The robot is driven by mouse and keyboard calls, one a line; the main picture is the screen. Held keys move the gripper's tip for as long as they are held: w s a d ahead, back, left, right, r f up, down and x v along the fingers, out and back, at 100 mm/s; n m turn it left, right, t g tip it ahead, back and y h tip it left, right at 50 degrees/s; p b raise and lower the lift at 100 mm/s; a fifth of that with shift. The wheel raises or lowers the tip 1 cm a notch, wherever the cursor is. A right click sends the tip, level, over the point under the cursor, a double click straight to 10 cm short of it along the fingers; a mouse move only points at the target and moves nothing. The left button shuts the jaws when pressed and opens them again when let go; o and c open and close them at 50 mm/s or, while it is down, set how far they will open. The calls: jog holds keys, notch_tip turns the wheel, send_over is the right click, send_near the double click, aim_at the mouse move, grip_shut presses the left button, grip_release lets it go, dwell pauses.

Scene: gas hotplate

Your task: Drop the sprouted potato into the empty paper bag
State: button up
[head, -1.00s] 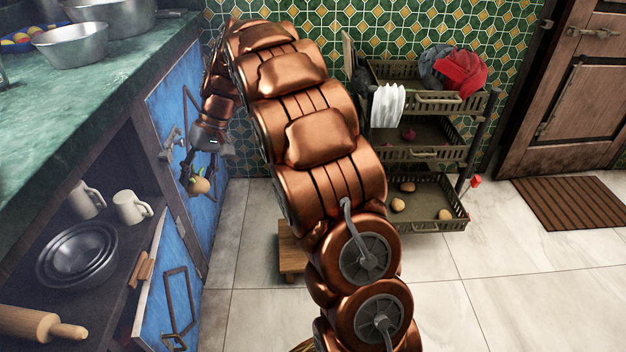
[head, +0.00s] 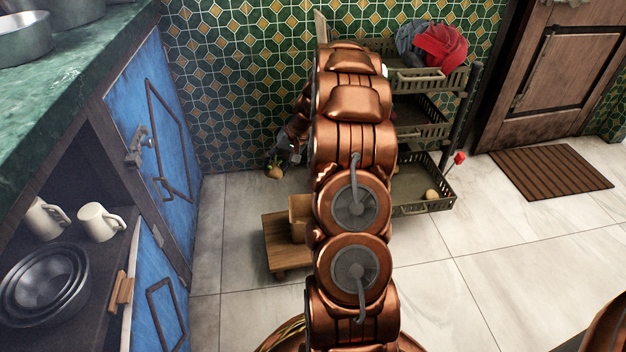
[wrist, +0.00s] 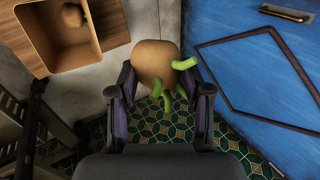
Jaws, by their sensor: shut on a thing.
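The sprouted potato (wrist: 155,62) is tan with bright green sprouts. My gripper (wrist: 160,90) is shut on it, one finger on each side. In the head view the potato (head: 274,172) hangs below my gripper (head: 280,162), in front of the tiled wall and left of my arm. A brown open-topped paper bag (head: 299,222) stands on a low wooden stool (head: 275,240), partly behind my arm. In the wrist view a brown bag (wrist: 50,45) at the upper left has a round potato (wrist: 73,15) in it. The potato I hold is outside it, to its right. I see no empty bag.
Blue cupboard doors (head: 150,120) and a green counter (head: 60,100) stand at the left. A tiered rack (head: 425,195) with a potato (head: 431,194) in its lowest tray stands right of my arm. Open floor lies at the right, with a brown mat (head: 550,170).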

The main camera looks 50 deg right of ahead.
jog(key=s+d+f+m+b, duration=0.1)
jog(key=s+d+f+b, duration=0.1)
jog(key=f, duration=0.4)
jog(key=s+d+f+m+h+b, duration=0.1)
jog(key=s+d+f+b, duration=0.1)
jog(key=s+d+f, duration=0.2)
notch_tip(320, 180, down, 3)
jog(key=d, duration=0.2)
jog(key=shift+s+d+m+t+b, duration=0.25)
jog(key=shift+d+m+t+b, duration=0.1)
jog(key=shift+d+m+t, duration=0.05)
jog(key=shift+r, duration=0.15)
jog(key=o, duration=1.3)
jog(key=shift+c, duration=0.2)
jog(key=v, duration=1.2)
jog(key=shift+a, duration=0.1)
